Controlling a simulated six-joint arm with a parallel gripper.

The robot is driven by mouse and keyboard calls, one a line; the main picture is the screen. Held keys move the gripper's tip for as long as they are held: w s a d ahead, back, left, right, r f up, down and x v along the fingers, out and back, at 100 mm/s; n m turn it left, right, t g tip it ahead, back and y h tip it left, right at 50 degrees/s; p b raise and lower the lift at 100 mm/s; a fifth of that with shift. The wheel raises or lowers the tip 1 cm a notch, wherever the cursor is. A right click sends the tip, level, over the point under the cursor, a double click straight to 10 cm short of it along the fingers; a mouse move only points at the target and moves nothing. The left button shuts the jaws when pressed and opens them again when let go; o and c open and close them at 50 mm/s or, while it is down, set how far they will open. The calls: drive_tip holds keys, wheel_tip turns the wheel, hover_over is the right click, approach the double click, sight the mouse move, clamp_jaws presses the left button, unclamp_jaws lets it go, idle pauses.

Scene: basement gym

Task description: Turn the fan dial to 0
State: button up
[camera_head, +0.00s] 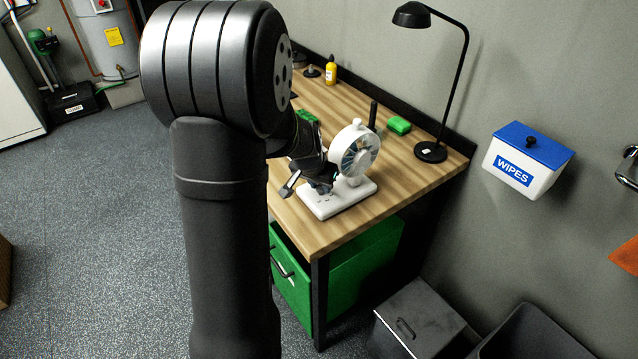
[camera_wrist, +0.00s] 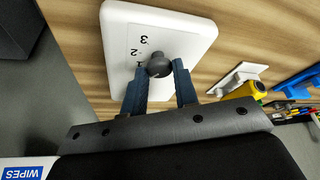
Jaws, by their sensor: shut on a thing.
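The white desk fan (camera_head: 357,150) stands on its base (camera_head: 345,199) near the front right of the wooden table. In the wrist view the base (camera_wrist: 190,40) carries a dark round dial (camera_wrist: 159,65) with the digits 3, 2 and 1 printed beside it; the 1 is partly covered. No 0 shows, and I cannot tell where the dial points. My gripper (camera_wrist: 160,72) is shut on the dial, one blue-grey finger on each side. In the head view my gripper (camera_head: 322,186) is at the base, partly hidden by my wrist.
A black lamp (camera_head: 431,151) and a green sponge (camera_head: 399,125) stand behind the fan on the table (camera_head: 330,235). A yellow bottle (camera_head: 331,70) is at the back. A wipes box (camera_head: 525,165) hangs on the wall. The table in front of the fan is clear.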

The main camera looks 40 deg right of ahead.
drive_tip(key=shift+d+n+t, duration=0.1)
drive_tip(key=shift+n+t, duration=0.2)
drive_tip(key=shift+n, duration=0.4)
drive_tip(key=o, duration=1)
drive_tip(key=v, duration=1.7)
drive_tip(key=shift+s+d+r, duration=0.1)
drive_tip(key=shift+d+r, duration=0.15)
drive_tip(key=shift+r, duration=0.05)
